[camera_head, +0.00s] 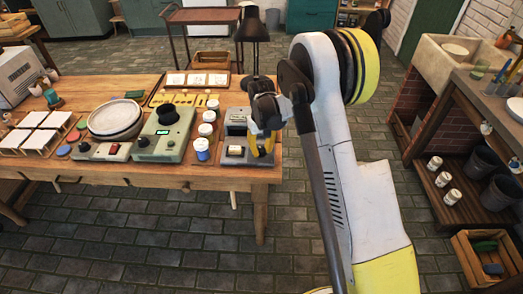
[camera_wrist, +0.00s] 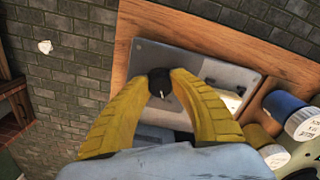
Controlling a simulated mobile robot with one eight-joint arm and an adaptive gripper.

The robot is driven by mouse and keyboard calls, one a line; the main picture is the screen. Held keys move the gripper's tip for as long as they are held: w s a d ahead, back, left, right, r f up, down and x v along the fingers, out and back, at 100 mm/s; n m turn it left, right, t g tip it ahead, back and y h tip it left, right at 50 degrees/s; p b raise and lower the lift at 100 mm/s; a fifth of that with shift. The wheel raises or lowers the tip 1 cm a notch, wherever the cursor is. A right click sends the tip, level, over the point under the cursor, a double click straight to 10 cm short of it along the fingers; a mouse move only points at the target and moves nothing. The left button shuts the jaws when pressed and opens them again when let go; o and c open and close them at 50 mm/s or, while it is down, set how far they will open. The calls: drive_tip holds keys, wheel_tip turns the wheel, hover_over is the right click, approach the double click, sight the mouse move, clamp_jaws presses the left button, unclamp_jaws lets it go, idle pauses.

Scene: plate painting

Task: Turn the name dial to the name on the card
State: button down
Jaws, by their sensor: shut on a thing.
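My gripper (camera_head: 262,144) is at the right end of the wooden table, over a grey metal box (camera_head: 230,160). In the wrist view, its two yellow fingers (camera_wrist: 159,84) close from both sides on a round black dial (camera_wrist: 160,76) with a short pale pointer mark. The dial sits on the grey metal plate (camera_wrist: 192,66) of the box. A pale window (camera_wrist: 232,102) shows beside the right finger; its writing is not readable. In the head view the dial is hidden by my gripper. I cannot make out which card carries the name.
Lidded jars (camera_head: 202,149) stand left of the box, close to my gripper. Further left are a green device (camera_head: 165,140) and stacked plates (camera_head: 115,118). A framed row of pale cards (camera_head: 197,80) lies at the back. The table's right edge is close by, with open floor beyond.

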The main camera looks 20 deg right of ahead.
sight(262, 150)
drive_tip(key=shift+n, duration=0.3)
drive_tip(key=c, duration=1.1)
unclamp_jaws()
wheel_tip(262, 150, up, 12)
